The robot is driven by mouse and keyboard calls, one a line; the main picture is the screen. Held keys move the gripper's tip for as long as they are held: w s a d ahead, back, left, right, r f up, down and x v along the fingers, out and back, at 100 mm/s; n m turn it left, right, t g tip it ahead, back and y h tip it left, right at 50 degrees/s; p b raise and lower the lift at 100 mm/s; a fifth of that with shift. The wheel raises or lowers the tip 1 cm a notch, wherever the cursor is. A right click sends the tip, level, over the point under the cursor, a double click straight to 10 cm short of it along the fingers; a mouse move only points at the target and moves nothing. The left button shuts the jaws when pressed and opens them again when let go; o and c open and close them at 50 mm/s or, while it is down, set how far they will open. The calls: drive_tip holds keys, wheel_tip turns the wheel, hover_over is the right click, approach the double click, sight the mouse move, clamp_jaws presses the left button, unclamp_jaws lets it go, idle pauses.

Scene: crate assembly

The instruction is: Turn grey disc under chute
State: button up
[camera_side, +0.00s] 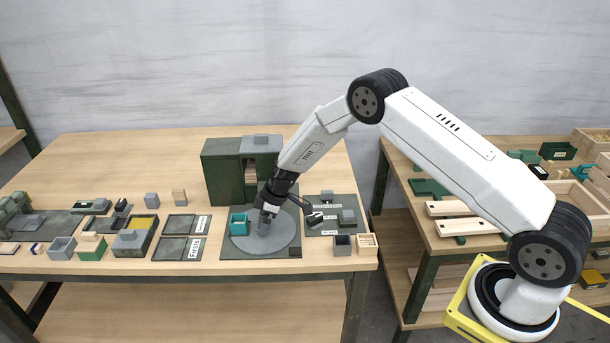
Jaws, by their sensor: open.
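The grey disc (280,240) lies flat on a dark green base plate (234,253) near the front of the table. A teal open box (238,226) sits on the left part of the disc. The chute is a dark green housing (224,170) behind the disc, with a pale wooden stack in its slot (250,172). My gripper (265,226) points down over the middle of the disc, just right of the teal box. Its jaws are open, but they are small here and I cannot tell whether they touch a grey upright piece at the disc's middle.
Right of the disc, a dark mat (333,212) holds small blocks, and a small wooden crate (367,243) stands at the front edge. Left are dark labelled plates (178,247) and several small boxes. The table's back left is clear.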

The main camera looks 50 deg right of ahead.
drive_tip(key=shift+c, duration=0.2)
clamp_jaws()
